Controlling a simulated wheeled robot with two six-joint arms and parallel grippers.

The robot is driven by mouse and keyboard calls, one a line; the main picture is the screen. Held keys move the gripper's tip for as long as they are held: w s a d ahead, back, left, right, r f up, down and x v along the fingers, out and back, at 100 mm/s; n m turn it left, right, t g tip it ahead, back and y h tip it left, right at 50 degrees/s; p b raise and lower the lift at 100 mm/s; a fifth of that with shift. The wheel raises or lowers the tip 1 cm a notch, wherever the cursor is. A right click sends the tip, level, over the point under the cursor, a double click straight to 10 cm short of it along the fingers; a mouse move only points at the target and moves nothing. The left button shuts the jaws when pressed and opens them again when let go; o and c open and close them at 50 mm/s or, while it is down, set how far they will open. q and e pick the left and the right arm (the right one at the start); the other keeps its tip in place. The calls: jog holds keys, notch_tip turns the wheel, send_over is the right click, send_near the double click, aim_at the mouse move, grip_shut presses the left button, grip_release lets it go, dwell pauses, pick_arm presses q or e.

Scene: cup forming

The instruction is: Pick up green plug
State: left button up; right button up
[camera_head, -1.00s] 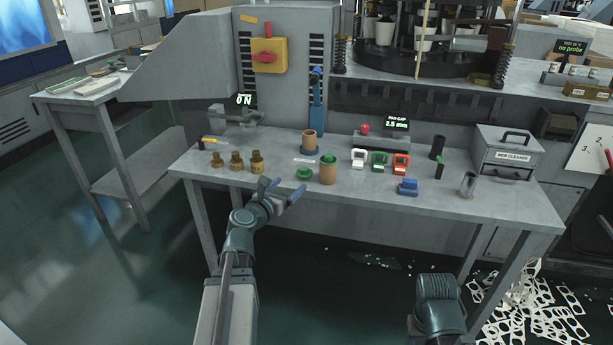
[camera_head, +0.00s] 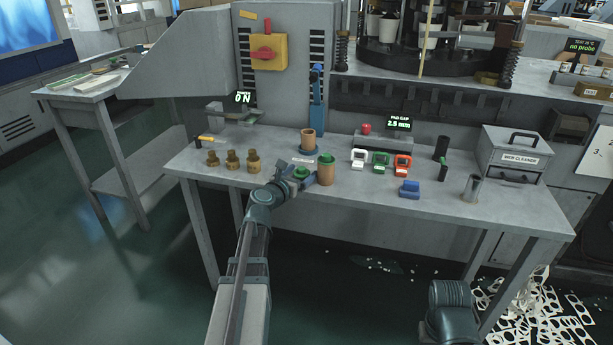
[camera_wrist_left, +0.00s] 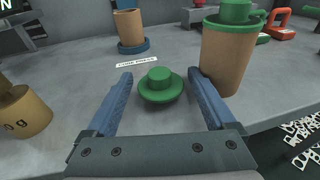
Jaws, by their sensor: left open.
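The green plug (camera_wrist_left: 160,84) sits on the table, a round cap with a wide flange. In the head view the green plug (camera_head: 301,171) is partly hidden by my left gripper (camera_head: 292,174). In the left wrist view my left gripper (camera_wrist_left: 165,95) is open, its two blue fingers on either side of the plug, with a gap on each side. A brown cup (camera_wrist_left: 229,58) with another green plug (camera_wrist_left: 235,12) in its top stands just right of the right finger; it also shows in the head view (camera_head: 326,174). The right gripper's jaws do not show.
A brown cup on a blue base (camera_wrist_left: 131,45) stands behind the plug, with a paper label (camera_wrist_left: 137,62) in front of it. Several brass weights (camera_head: 233,160) stand to the left. White, green and red clamps (camera_head: 381,159) and a blue block (camera_head: 409,188) lie right.

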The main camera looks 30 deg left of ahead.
pick_arm(q)
jog(key=shift+w, duration=0.3)
jog(key=shift+s, duration=0.1)
pick_arm(e)
jog(key=shift+d, duration=0.1)
pick_arm(q)
jog(key=c, duration=1.3)
jog(key=shift+o, duration=0.2)
jog(key=shift+r, duration=0.15)
pick_arm(e)
jog(key=shift+r, duration=0.15)
